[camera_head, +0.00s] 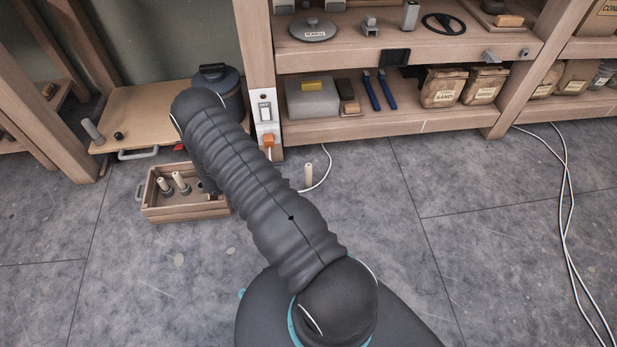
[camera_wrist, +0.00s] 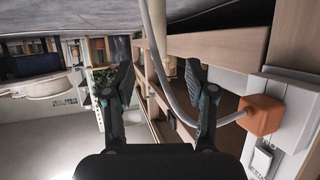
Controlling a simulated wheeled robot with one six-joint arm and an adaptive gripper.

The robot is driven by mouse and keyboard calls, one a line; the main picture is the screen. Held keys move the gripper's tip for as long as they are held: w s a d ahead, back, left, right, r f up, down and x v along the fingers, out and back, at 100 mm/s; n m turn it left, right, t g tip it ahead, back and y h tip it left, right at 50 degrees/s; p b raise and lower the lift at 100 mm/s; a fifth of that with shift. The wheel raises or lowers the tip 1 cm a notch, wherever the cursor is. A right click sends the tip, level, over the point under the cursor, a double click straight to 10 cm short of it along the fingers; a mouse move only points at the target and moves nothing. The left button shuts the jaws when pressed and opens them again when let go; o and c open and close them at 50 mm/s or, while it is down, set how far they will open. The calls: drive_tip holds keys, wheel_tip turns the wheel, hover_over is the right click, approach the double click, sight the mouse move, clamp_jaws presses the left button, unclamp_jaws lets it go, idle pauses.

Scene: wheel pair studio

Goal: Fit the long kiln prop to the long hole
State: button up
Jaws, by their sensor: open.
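A wooden crate (camera_head: 185,213) sits on the floor at the left in the head view. Pale upright props (camera_head: 163,185) stand in it with dark collars at their feet. Another pale prop (camera_head: 308,174) stands upright on the floor right of my arm. I cannot tell which prop is the long one, and I cannot make out the long hole. My gripper (camera_wrist: 160,75) is open in the wrist view, with no prop between its fingers. In the head view my arm mostly hides it and part of the crate.
A white cable (camera_wrist: 170,85) runs from an orange plug (camera_wrist: 262,115) across the space between my fingers. A wooden board (camera_head: 145,112) at the left bears a grey cylinder (camera_head: 93,131). A shelf unit (camera_head: 400,129) stands behind. The floor at the right is clear except for cables (camera_head: 566,215).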

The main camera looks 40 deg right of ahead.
sight(309, 172)
drive_tip(key=shift+x, duration=6.2)
drive_tip(key=shift+s+r, duration=0.1)
drive_tip(key=shift+s, duration=0.05)
clamp_jaws()
